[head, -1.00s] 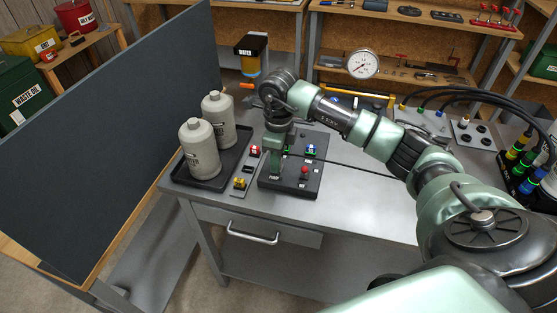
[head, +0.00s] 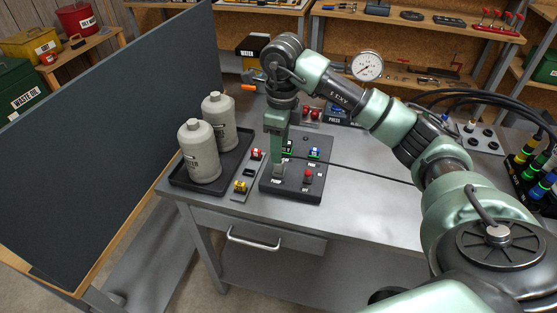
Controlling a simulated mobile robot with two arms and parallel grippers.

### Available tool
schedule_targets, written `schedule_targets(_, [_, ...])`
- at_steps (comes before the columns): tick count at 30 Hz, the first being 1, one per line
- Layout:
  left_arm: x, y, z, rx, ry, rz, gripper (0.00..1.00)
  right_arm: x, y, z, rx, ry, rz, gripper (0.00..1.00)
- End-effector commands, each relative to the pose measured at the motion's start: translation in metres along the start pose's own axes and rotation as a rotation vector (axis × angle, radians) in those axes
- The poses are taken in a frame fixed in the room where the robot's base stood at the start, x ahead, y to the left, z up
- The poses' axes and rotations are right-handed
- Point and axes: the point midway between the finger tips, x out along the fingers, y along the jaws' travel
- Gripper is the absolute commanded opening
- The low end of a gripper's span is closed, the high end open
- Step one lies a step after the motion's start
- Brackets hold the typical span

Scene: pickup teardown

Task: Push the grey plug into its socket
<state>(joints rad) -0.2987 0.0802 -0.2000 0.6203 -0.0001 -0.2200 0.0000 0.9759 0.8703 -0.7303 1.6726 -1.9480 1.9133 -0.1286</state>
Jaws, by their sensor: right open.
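My right gripper (head: 276,160) points straight down over the left part of a dark panel (head: 296,191). Its jaws are open, though they are seen edge-on. A small light grey piece (head: 279,170) shows at the fingertips, low over the panel. It may be the grey plug or a fingertip; I cannot tell which. The socket is not clearly visible, and the gripper covers part of the panel. The panel also carries a blue connector (head: 314,153), a green one (head: 288,148) and a red button (head: 308,175). My left gripper is out of view.
Two grey bottles (head: 201,155) stand in a black tray (head: 207,186) left of the panel. A strip with a red piece (head: 257,154) and a yellow piece (head: 240,186) lies between. A thin dark cable (head: 365,172) runs right across the bench. The bench (head: 365,205) is otherwise clear there.

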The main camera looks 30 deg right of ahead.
Motion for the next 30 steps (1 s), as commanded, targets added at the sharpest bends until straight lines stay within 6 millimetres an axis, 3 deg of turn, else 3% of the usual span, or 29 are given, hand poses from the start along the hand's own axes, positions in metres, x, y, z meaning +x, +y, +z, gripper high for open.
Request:
schedule_targets(1, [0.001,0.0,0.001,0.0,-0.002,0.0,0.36,-0.005,-0.001,0.0,0.0,-0.003,-0.003,0.4])
schedule_targets(5, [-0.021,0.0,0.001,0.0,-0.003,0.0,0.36,-0.028,-0.001,0.001,-0.098,0.004,0.001,0.04])
schedule_targets(6, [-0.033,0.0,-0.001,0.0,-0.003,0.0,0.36,-0.036,-0.001,0.002,-0.164,0.007,0.005,0.0])
schedule_targets(9, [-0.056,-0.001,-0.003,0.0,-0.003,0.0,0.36,-0.049,-0.002,0.003,-0.342,0.018,0.017,0.0])
schedule_targets(13, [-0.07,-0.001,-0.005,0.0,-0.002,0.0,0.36,-0.052,-0.001,0.004,-0.5,0.024,0.029,0.0])
schedule_targets(20, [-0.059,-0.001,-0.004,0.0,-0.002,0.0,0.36,-0.036,-0.001,0.004,-0.538,0.023,0.031,0.0])
schedule_targets(30, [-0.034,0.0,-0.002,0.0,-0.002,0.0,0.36,0.005,0.0,0.003,-0.535,0.024,0.031,0.0])
